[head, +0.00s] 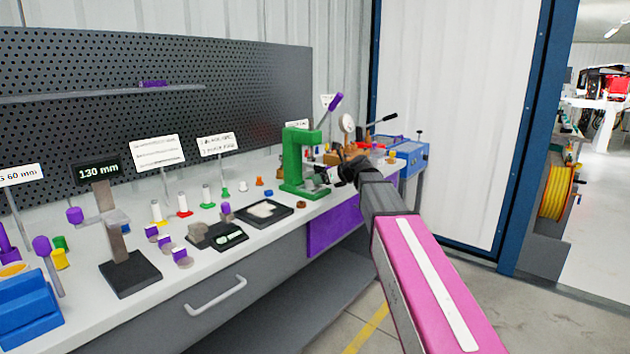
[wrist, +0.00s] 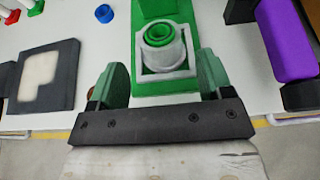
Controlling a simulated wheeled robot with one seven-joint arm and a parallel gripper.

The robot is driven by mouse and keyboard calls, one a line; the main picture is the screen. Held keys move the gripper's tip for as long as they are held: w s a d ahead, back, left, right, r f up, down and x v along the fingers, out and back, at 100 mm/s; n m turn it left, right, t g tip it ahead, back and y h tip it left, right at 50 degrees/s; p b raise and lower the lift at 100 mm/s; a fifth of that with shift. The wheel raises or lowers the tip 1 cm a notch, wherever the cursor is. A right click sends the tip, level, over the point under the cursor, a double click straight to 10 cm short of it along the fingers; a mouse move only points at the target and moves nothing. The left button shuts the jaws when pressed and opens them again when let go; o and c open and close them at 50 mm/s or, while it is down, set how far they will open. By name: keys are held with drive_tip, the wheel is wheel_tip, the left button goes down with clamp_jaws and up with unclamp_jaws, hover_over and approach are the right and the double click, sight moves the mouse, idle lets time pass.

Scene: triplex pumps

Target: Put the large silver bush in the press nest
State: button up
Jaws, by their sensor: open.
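The silver bush (wrist: 150,62) stands upright in the wrist view, a light grey cylinder with a green ring in its top. It stands within the grey square frame of the press nest (wrist: 187,75), on the green press base (wrist: 155,90). Whether it is fully seated is hard to tell. My gripper (wrist: 162,76) is open, with one green finger on each side of the near part of the nest. No contact with the bush shows. In the head view my gripper (head: 343,175) is at the green press (head: 291,160), and the bush cannot be made out clearly.
A black tray (head: 275,222) with a pale insert lies left of the press. Several small bushes and a 130 mm gauge stand (head: 130,272) are farther left. A purple block (wrist: 287,40) is right of the press in the wrist view. A blue machine (head: 408,158) stands beyond.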

drive_tip(key=v, duration=0.5)
drive_tip(key=s+d+f+n+g+h, duration=0.25)
drive_tip(key=s+f+n, duration=0.35)
drive_tip(key=f, duration=0.6)
drive_tip(key=s+d+f+n+g+h, duration=0.2)
drive_tip(key=s+d+f+n+h, duration=0.3)
drive_tip(key=f, duration=0.6)
drive_tip(key=s+d+f+n+g+h, duration=0.1)
drive_tip(key=s+d+f+n+g, duration=0.1)
drive_tip(key=s+f+n, duration=0.5)
drive_tip(key=s+d+f+n+g+h, duration=0.2)
drive_tip(key=s+d+f+n, duration=0.3)
drive_tip(key=s+f+n, duration=0.2)
drive_tip(key=shift+s+d+f+n, duration=0.25)
drive_tip(key=shift+s+f, duration=0.25)
drive_tip(key=shift+s, duration=0.65)
drive_tip(key=shift+o, duration=0.2)
